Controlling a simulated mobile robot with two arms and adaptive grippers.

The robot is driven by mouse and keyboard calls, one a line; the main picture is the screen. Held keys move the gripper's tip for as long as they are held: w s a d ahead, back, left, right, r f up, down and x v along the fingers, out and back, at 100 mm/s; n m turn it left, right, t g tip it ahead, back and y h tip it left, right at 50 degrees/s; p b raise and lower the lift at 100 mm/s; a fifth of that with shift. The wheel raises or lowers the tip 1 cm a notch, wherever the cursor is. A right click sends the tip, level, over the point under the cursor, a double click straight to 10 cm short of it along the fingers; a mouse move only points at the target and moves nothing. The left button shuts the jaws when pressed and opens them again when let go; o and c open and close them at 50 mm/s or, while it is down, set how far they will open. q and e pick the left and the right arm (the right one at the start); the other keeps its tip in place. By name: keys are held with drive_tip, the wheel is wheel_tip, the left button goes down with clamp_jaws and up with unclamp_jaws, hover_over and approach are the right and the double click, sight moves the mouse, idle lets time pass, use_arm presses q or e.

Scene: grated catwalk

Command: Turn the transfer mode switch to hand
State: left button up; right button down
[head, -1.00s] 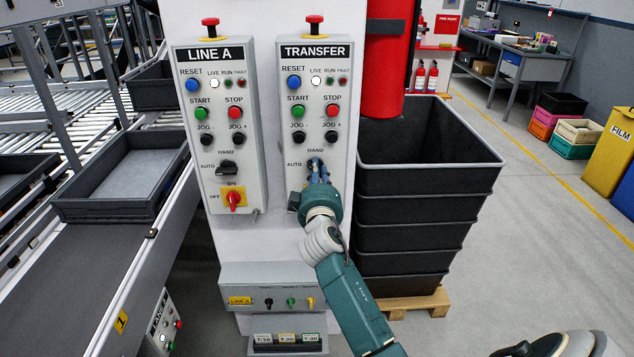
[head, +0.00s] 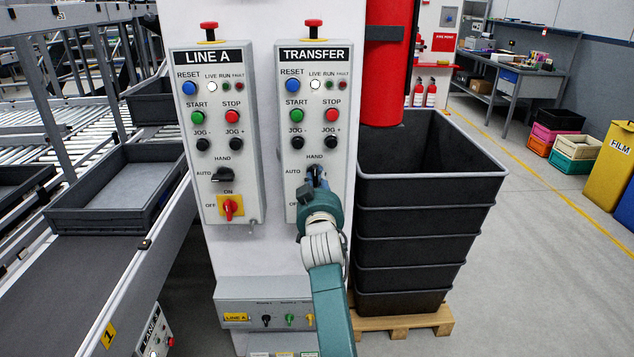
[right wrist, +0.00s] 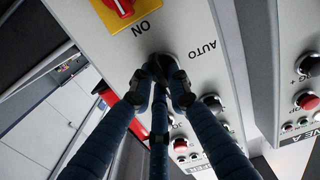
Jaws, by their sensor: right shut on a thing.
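The TRANSFER panel (head: 343,115) is a grey box with buttons, on a white column. Its mode switch is low on the panel, between the AUTO and HAND labels. In the head view my right gripper (head: 317,177) covers most of this switch, so I cannot tell which way its handle points. In the right wrist view the fingertips of my right gripper (right wrist: 163,84) close around the dark switch knob (right wrist: 163,62). The AUTO label shows beside it, and a red switch on a yellow plate (right wrist: 120,8) is near. My left gripper is out of view.
The LINE A panel (head: 245,130) stands close on the left with its own black mode switch (head: 222,175). A stack of black bins (head: 430,190) on a wooden pallet stands right of the column. A conveyor with a grey tray (head: 110,215) is at left.

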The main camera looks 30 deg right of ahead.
drive_tip(key=shift+f, duration=0.15)
idle(0.4)
drive_tip(key=c, duration=1.7)
unclamp_jaws()
drive_tip(key=shift+o, duration=0.2)
